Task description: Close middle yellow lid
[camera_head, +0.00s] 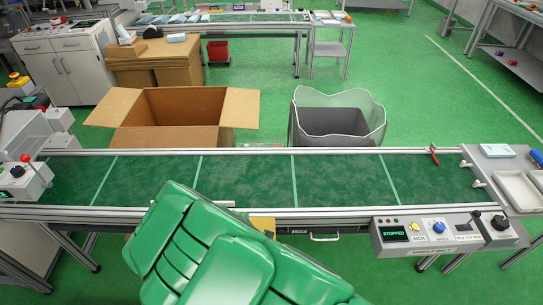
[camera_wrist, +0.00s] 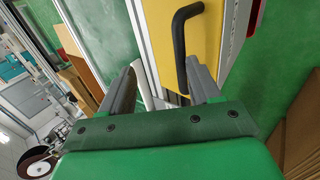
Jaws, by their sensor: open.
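A yellow panel (camera_wrist: 212,32), which looks like the yellow lid, fills the upper middle of the wrist view. It carries a black bar handle (camera_wrist: 179,45). My gripper (camera_wrist: 160,68) is open, its two grey fingers pointing at the panel. The handle's lower part shows between the fingers, close to the right one; I cannot tell whether they touch. In the head view only a small yellow patch (camera_head: 264,225) shows at the conveyor's front edge, beside my green arm. My arm hides the rest there, and the gripper. I cannot tell how far the lid is open.
The green conveyor belt (camera_head: 245,179) is empty, and its control panel (camera_head: 443,231) reads STOPPED. Behind it stand an open cardboard box (camera_head: 172,108) and a grey bin (camera_head: 333,120) with a clear liner. White trays (camera_head: 519,190) lie at the right end. Open green floor lies beyond.

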